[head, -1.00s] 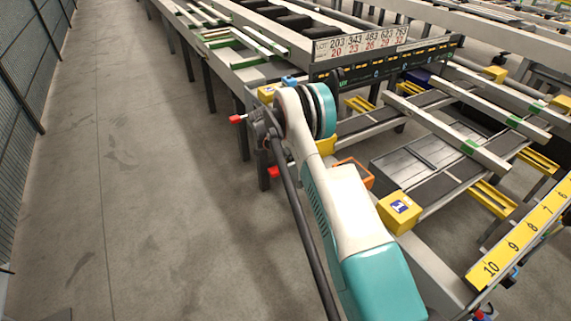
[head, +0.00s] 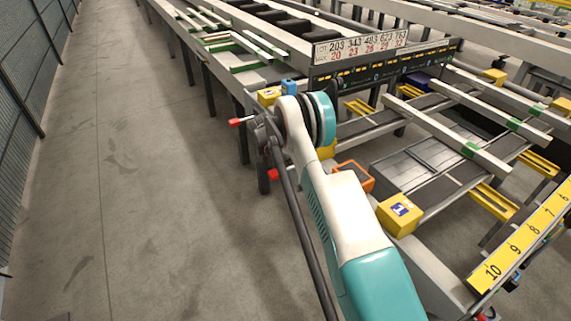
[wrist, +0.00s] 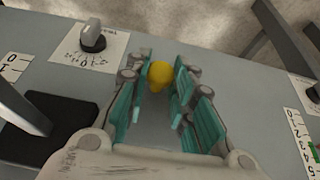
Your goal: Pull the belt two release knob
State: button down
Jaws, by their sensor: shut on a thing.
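A round yellow knob (wrist: 159,75) sits at the far end of the space between my gripper's fingers in the wrist view. My gripper (wrist: 160,88) has teal pads on both sides of the knob and is shut on it. I cannot tell from the picture whether the knob is pulled out. The knob's lower part and mounting are partly hidden. In the head view my white and teal arm hides my gripper and the knob. No label reading belt two is legible.
A grey selector knob (wrist: 92,37) on a white plate is left of my fingers. A black block (wrist: 75,125) is lower left. In the head view, a yellow box (head: 399,214) and an orange-framed box (head: 353,177) stand right of my arm. The floor (head: 130,210) at left is clear.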

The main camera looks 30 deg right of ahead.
jog(key=shift+a, duration=0.8)
jog(key=c, duration=1.4)
grip_release()
jog(key=shift+a, duration=0.1)
jog(key=shift+o, duration=0.2)
jog(key=shift+r, duration=0.1)
jog(key=v, duration=1.1)
jog(key=shift+r, duration=0.35)
jog(key=shift+a, duration=0.1)
